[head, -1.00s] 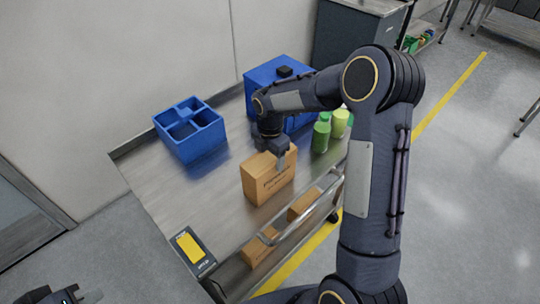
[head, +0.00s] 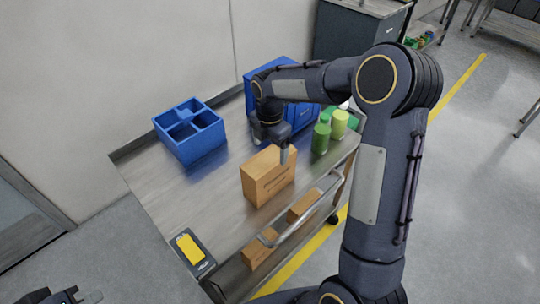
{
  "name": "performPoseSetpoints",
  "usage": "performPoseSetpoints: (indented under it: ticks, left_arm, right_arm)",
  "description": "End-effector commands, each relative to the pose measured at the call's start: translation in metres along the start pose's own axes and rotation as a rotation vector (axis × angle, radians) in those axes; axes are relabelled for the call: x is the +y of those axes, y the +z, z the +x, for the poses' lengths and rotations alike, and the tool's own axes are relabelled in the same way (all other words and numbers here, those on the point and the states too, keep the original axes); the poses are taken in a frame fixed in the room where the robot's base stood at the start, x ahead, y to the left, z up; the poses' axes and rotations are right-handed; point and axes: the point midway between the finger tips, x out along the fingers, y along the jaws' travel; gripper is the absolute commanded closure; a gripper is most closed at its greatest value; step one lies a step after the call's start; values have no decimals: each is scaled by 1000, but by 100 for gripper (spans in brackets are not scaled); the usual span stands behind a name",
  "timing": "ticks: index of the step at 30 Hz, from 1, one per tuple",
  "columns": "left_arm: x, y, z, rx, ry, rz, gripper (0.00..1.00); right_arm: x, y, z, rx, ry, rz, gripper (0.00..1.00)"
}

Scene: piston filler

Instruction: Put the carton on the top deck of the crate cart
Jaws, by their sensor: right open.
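The brown carton (head: 268,178) stands upright on the metal top deck of the crate cart (head: 185,205), near the edge with the handle rail. My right gripper (head: 275,152) is open, just above and behind the carton's top; one finger shows close to its upper right corner. I cannot tell whether it touches the carton. My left gripper (head: 62,297) is barely in view at the bottom left corner, far from the cart, and its jaws are not clear.
On the top deck are a blue divided bin (head: 190,135), a blue crate (head: 258,82), green bottles (head: 321,137) and a black device with a yellow screen (head: 191,250). More cartons (head: 258,252) lie on the lower deck. The deck's left middle is clear.

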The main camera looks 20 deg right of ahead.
Motion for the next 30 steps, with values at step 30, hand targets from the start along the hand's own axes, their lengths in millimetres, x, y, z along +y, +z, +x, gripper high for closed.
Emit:
performPoseSetpoints:
  ticks: [30]
  left_arm:
    - [0,0,0,0,0,0,100]
  right_arm:
    - [-183,-71,-129,353,242,1332,13]
